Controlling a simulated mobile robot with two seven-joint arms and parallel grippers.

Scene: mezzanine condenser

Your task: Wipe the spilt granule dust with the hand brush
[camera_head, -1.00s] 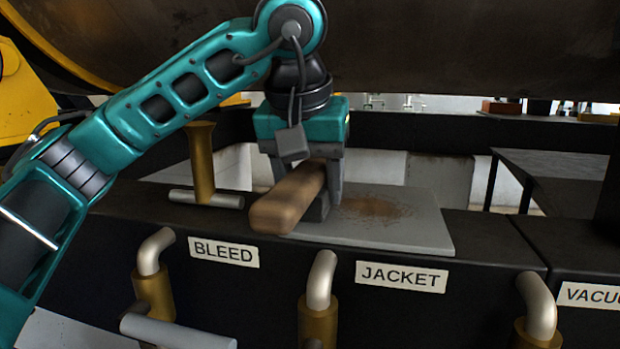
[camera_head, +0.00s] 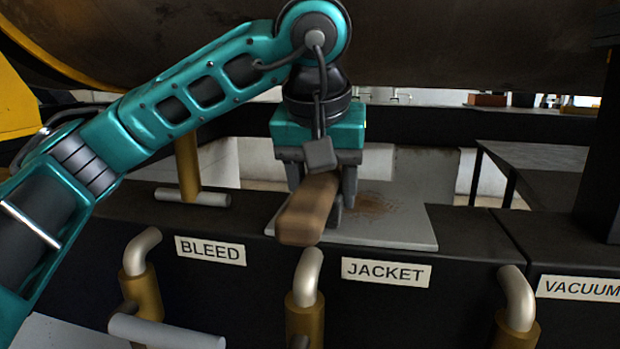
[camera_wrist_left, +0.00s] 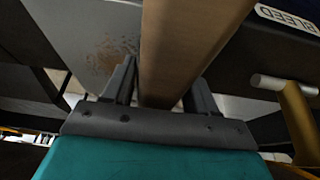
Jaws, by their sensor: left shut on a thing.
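My left gripper (camera_head: 321,182) is shut on the hand brush, whose brown wooden handle (camera_head: 308,212) points toward me in the head view. The handle also runs between the fingers in the left wrist view (camera_wrist_left: 188,50). The brush's far end is hidden by the gripper. The brush is over the grey plate (camera_head: 400,232). The spilt granule dust (camera_head: 377,204) is a thin brown patch on the plate, just right of the gripper. It shows left of the handle in the left wrist view (camera_wrist_left: 110,52). I cannot tell whether bristles touch the plate. My right gripper is out of view.
A brass post with a grey T-bar (camera_head: 193,196) stands left of the plate. Pipe elbows, one at the middle (camera_head: 308,272), rise in front of the dark ledge with BLEED and JACKET labels. A large dark cylinder (camera_head: 450,45) hangs close above. The plate's right side is clear.

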